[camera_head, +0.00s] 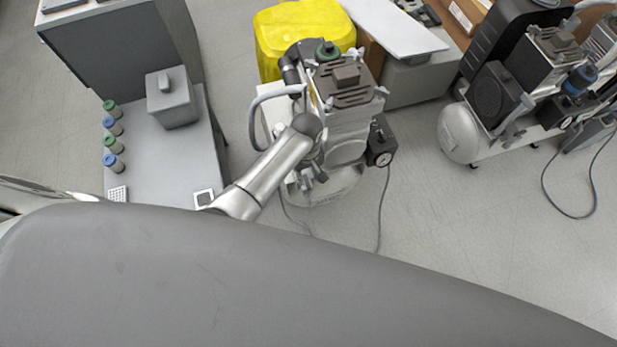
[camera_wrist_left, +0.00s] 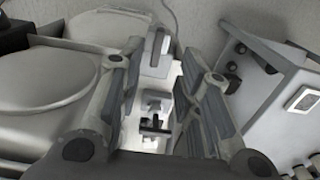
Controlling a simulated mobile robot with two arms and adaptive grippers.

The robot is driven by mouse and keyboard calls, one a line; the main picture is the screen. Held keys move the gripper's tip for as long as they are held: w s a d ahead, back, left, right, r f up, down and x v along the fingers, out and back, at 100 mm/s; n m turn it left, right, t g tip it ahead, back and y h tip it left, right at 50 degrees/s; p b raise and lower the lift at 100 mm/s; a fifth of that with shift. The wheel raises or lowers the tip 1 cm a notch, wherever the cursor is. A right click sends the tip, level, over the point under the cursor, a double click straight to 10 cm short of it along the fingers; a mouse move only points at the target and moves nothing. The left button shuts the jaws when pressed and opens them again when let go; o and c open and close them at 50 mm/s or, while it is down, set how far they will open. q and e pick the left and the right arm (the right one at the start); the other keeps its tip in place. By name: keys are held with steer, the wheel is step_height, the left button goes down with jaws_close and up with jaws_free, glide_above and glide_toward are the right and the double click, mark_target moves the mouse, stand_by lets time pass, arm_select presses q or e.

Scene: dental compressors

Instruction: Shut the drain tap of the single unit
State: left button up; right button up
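The single unit (camera_head: 345,110) is the compressor standing alone in the middle of the head view, with a dark ribbed top and a pale round tank at its foot. My left arm reaches to its near left side, and my left gripper (camera_head: 312,175) points down there, low beside the tank. In the left wrist view my left gripper (camera_wrist_left: 160,62) is open, its two fingers apart with nothing gripped. Between them, farther down, shows a small dark-handled fitting (camera_wrist_left: 153,126), which looks like the drain tap. I cannot tell whether its handle is turned open or shut. My right gripper is not in view.
A grey bench (camera_head: 150,150) with a grey box (camera_head: 172,97) and several small capped jars stands at left. A yellow container (camera_head: 290,35) stands behind the unit. A twin compressor (camera_head: 500,100) stands at right. Cables lie on the floor, which is mostly clear between the units.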

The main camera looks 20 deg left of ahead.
mark_target(308, 183)
arm_select(q)
step_height(308, 183, down, 8)
steer(key=shift+w+r+b, duration=0.1)
steer(key=shift+r+b, duration=0.05)
steer(key=shift+b, duration=0.85)
jaws_close()
